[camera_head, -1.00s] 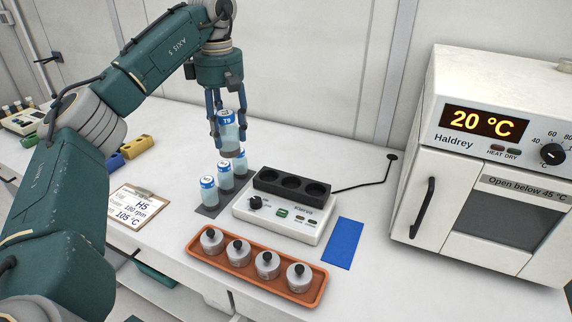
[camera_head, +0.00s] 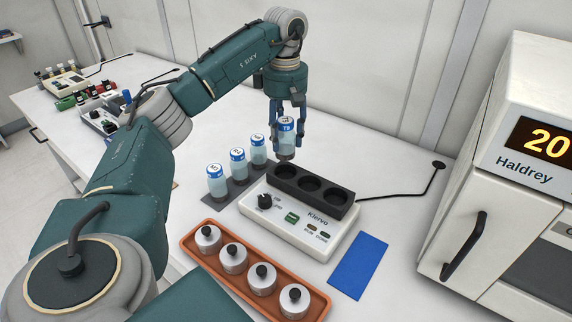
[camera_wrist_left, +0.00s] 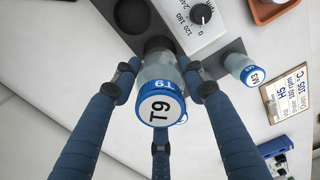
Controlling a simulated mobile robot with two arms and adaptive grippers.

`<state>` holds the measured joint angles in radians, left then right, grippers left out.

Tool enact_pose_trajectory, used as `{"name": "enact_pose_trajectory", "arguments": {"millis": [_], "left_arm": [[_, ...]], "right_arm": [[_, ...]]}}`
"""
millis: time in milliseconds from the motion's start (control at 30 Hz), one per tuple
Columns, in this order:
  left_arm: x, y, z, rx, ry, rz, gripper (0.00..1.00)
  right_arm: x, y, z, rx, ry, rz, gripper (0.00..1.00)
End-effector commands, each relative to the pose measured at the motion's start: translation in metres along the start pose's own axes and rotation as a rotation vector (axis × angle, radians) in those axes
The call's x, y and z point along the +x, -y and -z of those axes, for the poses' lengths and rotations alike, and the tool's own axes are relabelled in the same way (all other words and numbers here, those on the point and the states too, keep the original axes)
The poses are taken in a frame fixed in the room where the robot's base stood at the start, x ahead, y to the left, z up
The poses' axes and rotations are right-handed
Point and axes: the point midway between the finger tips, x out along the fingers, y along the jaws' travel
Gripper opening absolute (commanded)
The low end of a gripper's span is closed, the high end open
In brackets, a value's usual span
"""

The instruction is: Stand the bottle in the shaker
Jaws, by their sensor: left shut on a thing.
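My left gripper (camera_head: 287,128) is shut on a clear bottle with a blue-and-white cap marked T9 (camera_head: 285,145). The bottle hangs upright at the left end of the shaker (camera_head: 316,236). The shaker's black block (camera_head: 325,201) has three round wells. The middle and right wells are empty. The bottle's base is close to the left well (camera_head: 282,173), seemingly just above it. In the left wrist view the fingers surround the T9 cap (camera_wrist_left: 158,108), and the bottle's lower end overlaps the dark end well, so its exact height is unclear. My right gripper is out of view.
Three similar bottles stand on a grey mat (camera_head: 240,196) left of the shaker. An orange tray (camera_head: 213,263) of several lidded pots lies in front. A blue mat (camera_head: 358,265) lies right of the shaker, and an oven (camera_head: 500,190) stands further right.

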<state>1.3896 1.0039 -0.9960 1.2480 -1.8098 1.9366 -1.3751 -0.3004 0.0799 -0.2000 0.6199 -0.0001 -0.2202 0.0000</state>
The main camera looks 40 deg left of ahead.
Motion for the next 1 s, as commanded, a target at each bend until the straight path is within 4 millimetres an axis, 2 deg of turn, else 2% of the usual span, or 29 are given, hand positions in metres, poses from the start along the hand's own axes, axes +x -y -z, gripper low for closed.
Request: {"name": "enact_pose_trajectory", "arguments": {"millis": [100, 333, 600, 1000], "left_arm": [[0.023, 0.001, 0.0, 0.0, 0.001, 0.001, 0.06], [0.044, 0.0, 0.0, 0.0, 0.001, -0.002, 0.06], [0.08, 0.0, 0.0, 0.0, 0.0, -0.001, 0.06], [0.085, -0.001, 0.0, 0.0, 0.001, -0.003, 0.06]], "right_arm": [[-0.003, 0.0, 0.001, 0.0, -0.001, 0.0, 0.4], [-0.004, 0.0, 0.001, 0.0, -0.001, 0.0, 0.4], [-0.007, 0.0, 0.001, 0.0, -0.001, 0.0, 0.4], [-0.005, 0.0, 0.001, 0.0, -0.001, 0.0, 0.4]]}}
